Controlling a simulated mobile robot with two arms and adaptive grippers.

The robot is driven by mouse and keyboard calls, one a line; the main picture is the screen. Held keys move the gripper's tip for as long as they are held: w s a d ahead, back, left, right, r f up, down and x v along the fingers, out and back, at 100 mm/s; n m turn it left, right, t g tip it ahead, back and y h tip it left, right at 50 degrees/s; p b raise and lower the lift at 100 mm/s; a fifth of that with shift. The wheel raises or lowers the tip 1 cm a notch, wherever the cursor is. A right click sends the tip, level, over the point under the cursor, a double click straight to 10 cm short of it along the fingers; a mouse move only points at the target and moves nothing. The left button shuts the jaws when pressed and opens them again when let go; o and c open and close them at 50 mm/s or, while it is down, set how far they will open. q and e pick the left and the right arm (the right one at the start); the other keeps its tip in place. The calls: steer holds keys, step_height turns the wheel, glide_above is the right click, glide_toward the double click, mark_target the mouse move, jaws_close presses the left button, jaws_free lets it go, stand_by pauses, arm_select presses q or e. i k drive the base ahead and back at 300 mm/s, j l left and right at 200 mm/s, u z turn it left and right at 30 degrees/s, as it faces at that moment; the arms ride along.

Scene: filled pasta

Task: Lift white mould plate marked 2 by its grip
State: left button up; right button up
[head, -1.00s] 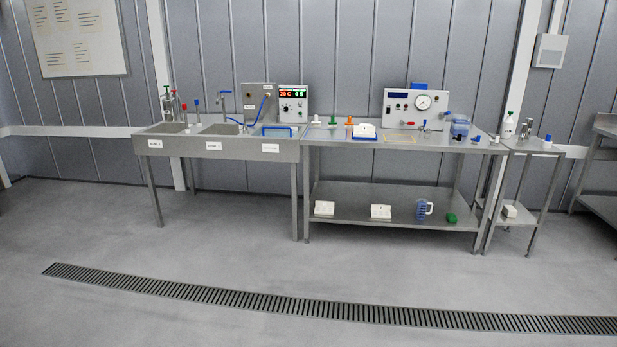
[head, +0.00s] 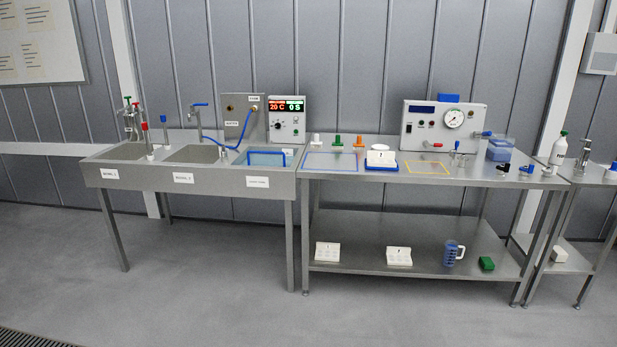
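Two white mould plates lie on the lower shelf of the steel table, a left one (head: 327,253) and a right one (head: 399,257). Each has a small dark mark that is too small to read, so I cannot tell which is marked 2. Another white block (head: 379,159), with a knob-like top, sits on a blue base on the table top. Neither of my grippers is in view.
A sink unit (head: 180,181) adjoins the table on the left, a side table (head: 591,172) on the right. The floor in front is clear.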

mark_target(384, 159)
steer(key=i+z, duration=0.1)
steer(key=i, duration=0.8)
steer(key=i+j, duration=0.2)
steer(key=i, duration=0.75)
steer(key=l+z, duration=0.05)
